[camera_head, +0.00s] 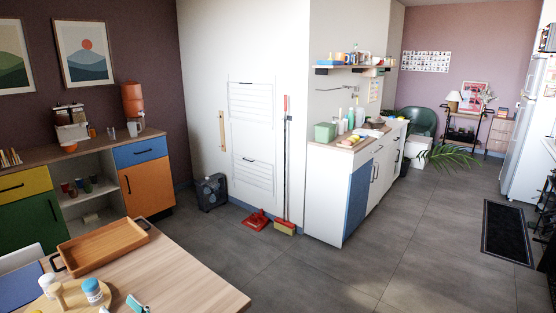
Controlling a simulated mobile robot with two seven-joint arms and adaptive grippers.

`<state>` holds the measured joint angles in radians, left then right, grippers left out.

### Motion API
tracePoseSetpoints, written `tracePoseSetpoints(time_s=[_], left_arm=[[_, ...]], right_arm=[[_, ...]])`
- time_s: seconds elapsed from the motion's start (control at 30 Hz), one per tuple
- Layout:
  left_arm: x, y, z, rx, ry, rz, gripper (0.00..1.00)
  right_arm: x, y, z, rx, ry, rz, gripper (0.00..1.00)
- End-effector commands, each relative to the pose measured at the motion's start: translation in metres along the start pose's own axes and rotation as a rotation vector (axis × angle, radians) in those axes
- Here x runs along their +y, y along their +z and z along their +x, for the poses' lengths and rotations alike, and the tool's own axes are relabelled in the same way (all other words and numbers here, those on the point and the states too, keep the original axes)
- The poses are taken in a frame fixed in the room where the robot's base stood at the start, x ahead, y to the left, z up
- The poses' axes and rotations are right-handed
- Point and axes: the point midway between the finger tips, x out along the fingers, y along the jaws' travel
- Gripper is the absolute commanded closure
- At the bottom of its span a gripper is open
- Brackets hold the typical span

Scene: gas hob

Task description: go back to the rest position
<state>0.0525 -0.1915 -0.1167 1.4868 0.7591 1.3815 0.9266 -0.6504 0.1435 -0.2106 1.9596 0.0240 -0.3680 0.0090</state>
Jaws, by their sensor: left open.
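My right gripper is out of view. The gas hob cannot be made out in this view.
A wooden table (185,278) with a tray (105,247) and small jars is at lower left. A coloured cabinet (147,190) stands behind it. A white counter unit (325,195) is in the middle. Grey floor (400,260) is open, with a dark mat (507,230) near the fridge (525,130).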

Motion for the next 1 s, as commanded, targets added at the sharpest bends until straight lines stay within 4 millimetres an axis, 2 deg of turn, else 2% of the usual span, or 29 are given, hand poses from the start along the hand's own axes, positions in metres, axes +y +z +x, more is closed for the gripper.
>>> tracePoseSetpoints(time_s=[0.17,0.27,0.37,0.47,0.57,0.7,0.8,0.9,0.97,1.0], left_arm=[[-0.012,0.022,-0.023,-0.281,-0.158,0.405,0.58],[-0.027,0.028,-0.052,-0.479,-0.25,0.688,0.58],[-0.042,0.021,-0.091,-0.692,-0.33,0.985,0.58],[-0.053,0.001,-0.135,-0.916,-0.399,1.278,0.58],[-0.057,-0.031,-0.18,-1.15,-0.453,1.56,0.58],[-0.044,-0.09,-0.236,-1.488,-0.503,1.925,0.58],[-0.026,-0.131,-0.265,-1.715,-0.518,2.136,0.58],[-0.007,-0.161,-0.282,-1.891,-0.522,2.281,0.58],[0.002,-0.174,-0.288,-1.967,-0.52,2.339,0.58],[0.006,-0.18,-0.29,2.0,0.519,-2.362,0.58]], right_arm=[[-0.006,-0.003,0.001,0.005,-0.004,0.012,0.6],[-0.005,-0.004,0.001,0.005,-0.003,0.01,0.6],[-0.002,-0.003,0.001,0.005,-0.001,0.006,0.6],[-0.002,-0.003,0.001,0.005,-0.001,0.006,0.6],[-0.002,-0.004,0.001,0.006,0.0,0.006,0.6],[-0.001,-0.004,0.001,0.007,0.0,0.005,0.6],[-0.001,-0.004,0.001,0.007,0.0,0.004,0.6],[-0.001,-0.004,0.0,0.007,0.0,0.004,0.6],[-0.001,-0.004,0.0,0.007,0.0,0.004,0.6],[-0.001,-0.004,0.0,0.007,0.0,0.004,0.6]])
